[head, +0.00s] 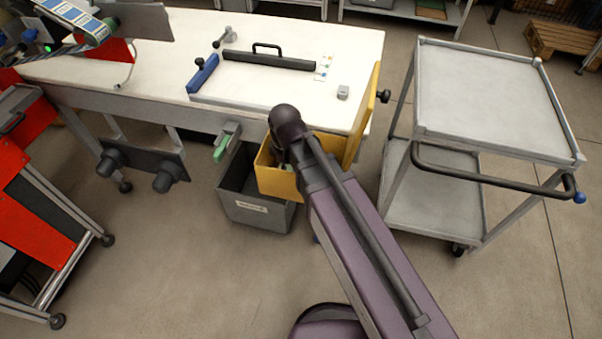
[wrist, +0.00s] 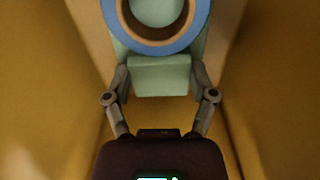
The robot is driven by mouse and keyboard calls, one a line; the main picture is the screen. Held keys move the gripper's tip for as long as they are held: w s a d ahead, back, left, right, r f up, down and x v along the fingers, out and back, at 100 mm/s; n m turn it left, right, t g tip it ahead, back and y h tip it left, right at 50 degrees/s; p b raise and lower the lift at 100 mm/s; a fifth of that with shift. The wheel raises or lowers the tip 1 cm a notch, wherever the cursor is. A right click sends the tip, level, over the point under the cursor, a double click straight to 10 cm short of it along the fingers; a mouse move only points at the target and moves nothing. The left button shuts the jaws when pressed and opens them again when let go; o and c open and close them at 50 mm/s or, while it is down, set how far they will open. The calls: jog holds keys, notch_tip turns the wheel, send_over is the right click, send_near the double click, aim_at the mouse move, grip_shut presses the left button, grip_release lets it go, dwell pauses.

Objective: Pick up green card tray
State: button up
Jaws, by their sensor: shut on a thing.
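The green card tray (wrist: 148,72) is pale green and shows in the wrist view, with a block-like near end. My gripper (wrist: 160,84) is shut on this end, with one finger on each side. A round reel (wrist: 190,38) with a blue rim and a brown inner ring shows over the tray's far part; I cannot tell whether it is fixed to it. Yellow walls stand close on both sides. In the head view my arm reaches into a yellow bin (head: 277,183), and hides most of its inside and my fingers.
A white-topped bench (head: 300,30) stands behind the bin, with a black-handled bar (head: 270,61) on it. Yellow bin walls leave little side room.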

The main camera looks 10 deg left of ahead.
jog(key=shift+r, duration=0.1)
notch_tip(320, 180, up, 28)
jog(key=p, duration=2.8)
notch_tip(320, 180, up, 13)
jog(key=p, duration=1.3)
jog(key=shift+d, duration=0.1)
